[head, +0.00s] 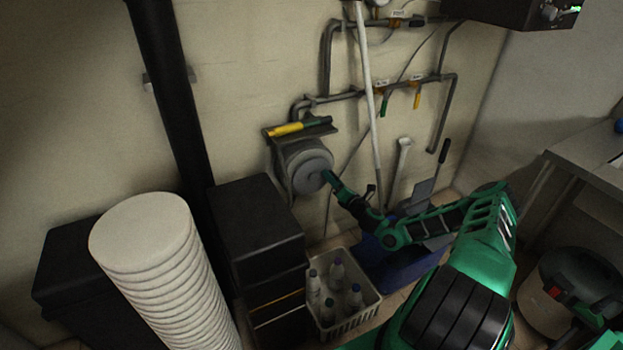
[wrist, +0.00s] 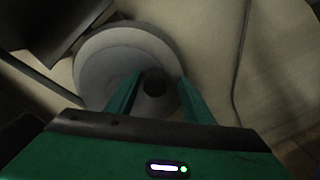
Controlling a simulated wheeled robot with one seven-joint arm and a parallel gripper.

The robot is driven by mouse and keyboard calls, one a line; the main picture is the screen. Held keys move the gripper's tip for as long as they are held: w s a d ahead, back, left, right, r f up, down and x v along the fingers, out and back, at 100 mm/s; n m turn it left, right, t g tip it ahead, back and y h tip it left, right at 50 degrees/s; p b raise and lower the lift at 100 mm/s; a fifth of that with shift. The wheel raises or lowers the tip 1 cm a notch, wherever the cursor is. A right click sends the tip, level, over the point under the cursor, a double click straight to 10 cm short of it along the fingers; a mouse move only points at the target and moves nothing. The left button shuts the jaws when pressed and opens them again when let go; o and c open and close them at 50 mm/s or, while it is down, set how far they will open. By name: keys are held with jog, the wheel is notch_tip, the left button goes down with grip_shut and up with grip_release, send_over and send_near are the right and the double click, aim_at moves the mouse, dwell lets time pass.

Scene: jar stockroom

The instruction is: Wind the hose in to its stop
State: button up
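The hose reel (head: 305,163) is a grey round drum in a bracket on the wall, left of the pipes. In the wrist view its pale disc (wrist: 100,62) fills the upper middle. A dark round crank knob (wrist: 155,82) stands out from the disc. My gripper (head: 329,178) is at the drum's face. In the wrist view its two green fingers (wrist: 161,78) stand on either side of the knob, with a gap showing at the right finger. A thin dark line (wrist: 239,60), perhaps the hose, hangs to the right. Its end cannot be made out.
A shelf with a yellow and green tool (head: 288,129) is above the reel. Pipes (head: 330,97) and a pale pole (head: 368,90) are close on the right. Below stand black boxes (head: 255,215), a bottle crate (head: 345,325) and a blue bin (head: 400,275). A white stack (head: 145,230) is at left.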

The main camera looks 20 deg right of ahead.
jog(key=shift+r, duration=0.15)
jog(key=shift+s, duration=0.85)
jog(key=s, duration=0.7)
jog(key=shift+s, duration=0.1)
